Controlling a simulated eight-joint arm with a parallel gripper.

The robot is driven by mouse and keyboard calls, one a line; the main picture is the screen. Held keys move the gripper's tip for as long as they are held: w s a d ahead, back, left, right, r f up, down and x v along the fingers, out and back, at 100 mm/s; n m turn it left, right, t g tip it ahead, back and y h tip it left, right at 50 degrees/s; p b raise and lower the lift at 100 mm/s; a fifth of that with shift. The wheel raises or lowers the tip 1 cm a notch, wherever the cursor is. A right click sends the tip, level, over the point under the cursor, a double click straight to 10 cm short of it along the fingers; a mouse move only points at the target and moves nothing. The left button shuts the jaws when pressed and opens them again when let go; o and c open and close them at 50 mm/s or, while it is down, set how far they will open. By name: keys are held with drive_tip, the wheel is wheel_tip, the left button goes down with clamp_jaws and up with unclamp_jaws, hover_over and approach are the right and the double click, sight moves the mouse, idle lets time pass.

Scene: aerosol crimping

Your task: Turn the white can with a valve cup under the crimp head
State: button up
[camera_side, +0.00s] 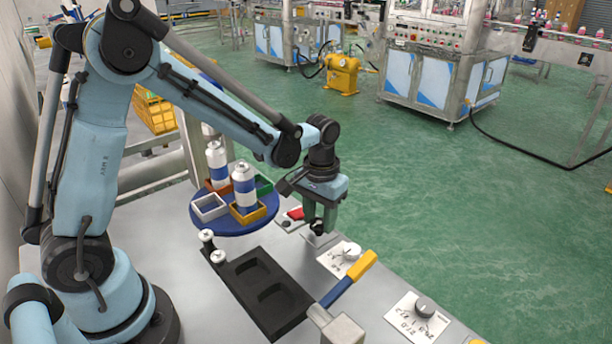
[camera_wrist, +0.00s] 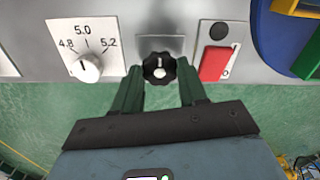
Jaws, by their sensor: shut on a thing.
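A blue turntable (camera_side: 232,228) carries two white cans with blue bands in the side view. One can (camera_side: 217,165) stands at the back in a reddish-brown nest; the other (camera_side: 244,190) stands upright in an orange nest (camera_side: 248,217) at the front. Both have small tops; I cannot tell which has a valve cup. The crimp head is not clearly visible, as my arm crosses that area. My gripper (camera_side: 318,226) is right of the turntable, pointing down. In the wrist view, its green fingers are shut on a black knob (camera_wrist: 159,68) with a white mark.
A white nest (camera_side: 209,207) and a green nest (camera_side: 263,186) look empty. A red switch (camera_wrist: 215,63) sits beside the knob, and a white dial (camera_wrist: 88,68) on its other side. A yellow-handled lever (camera_side: 365,266) and a black tray (camera_side: 262,290) lie in front.

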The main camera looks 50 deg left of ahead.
sight(319, 223)
drive_tip(key=o, duration=1.1)
drive_tip(key=shift+c, duration=0.2)
drive_tip(key=shift+r, duration=0.15)
wheel_tip(319, 223, up, 12)
drive_tip(key=s+a+m+t, duration=0.1)
drive_tip(key=s+m+t, duration=0.1)
drive_tip(key=s+t, duration=0.5)
drive_tip(key=shift+s+a+f, duration=0.25)
drive_tip(key=shift+s+f, duration=0.2)
drive_tip(key=shift+s, duration=1.4)
